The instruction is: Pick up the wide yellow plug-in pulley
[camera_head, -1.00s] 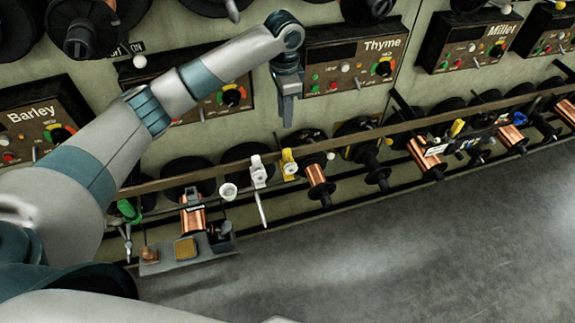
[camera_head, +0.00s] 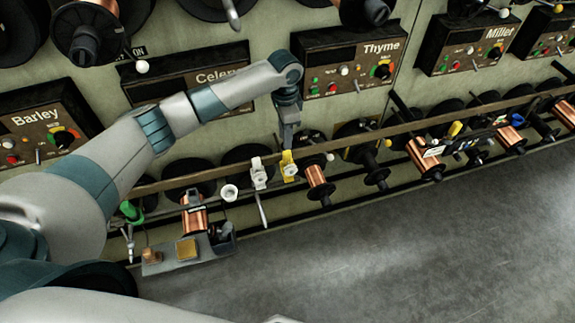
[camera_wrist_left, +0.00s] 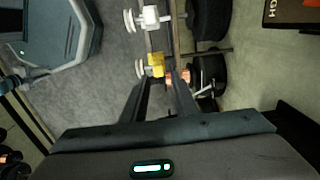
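The yellow plug-in pulley (camera_head: 289,160) sits on the long rail in the head view, just right of a white pulley (camera_head: 258,174). In the left wrist view the yellow pulley (camera_wrist_left: 156,68) lies just beyond the fingertips, with a pale wheel on its left side. My left gripper (camera_head: 288,144) points down directly above the yellow pulley, very close to it. In the left wrist view its two fingers (camera_wrist_left: 160,88) are apart with nothing held between them. Whether a finger touches the pulley cannot be told. My right gripper is not in view.
The rail (camera_head: 345,143) runs across the rack, with black spools and a copper spool (camera_head: 317,183) close by. A control box labelled Thyme (camera_head: 352,62) is on the wall behind. The grey floor (camera_head: 400,250) in front is clear. Another yellow piece (camera_head: 455,129) is farther right.

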